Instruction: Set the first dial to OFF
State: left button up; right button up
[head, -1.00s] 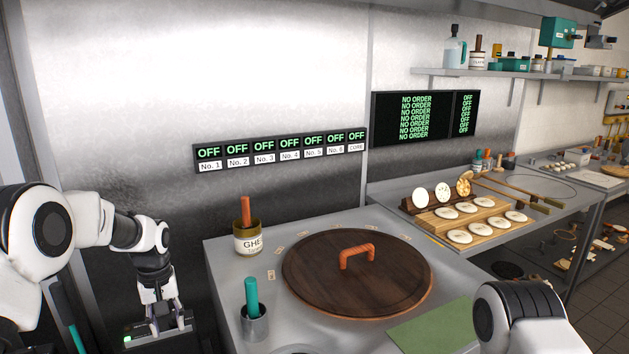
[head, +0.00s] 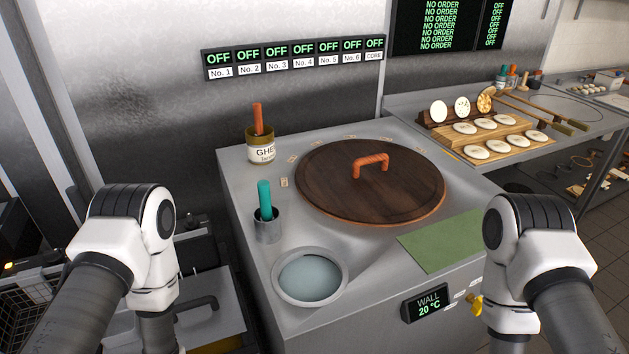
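A black display strip (head: 293,58) on the back wall has a row of cells labelled No. 1 to No. 6 and CORE. Every cell reads OFF in green, and the No. 1 cell (head: 219,60) is at its left end. I cannot make out a marked dial. A brass knob (head: 474,304) sticks out at the oven's front right, beside my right arm; whether it is a dial I cannot tell. My left and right arms reach down out of the bottom of the head view, so neither gripper's fingers show.
The oven top (head: 345,264) carries a dark lid (head: 330,180), a ghee pot (head: 261,151), a steel cup (head: 267,227), a round bowl (head: 310,278) and a green mat (head: 446,240). A wall temperature display (head: 428,302) reads 20 °C. A bread board (head: 510,135) lies at right.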

aim_at(53, 257)
jog(key=u, duration=1.8)
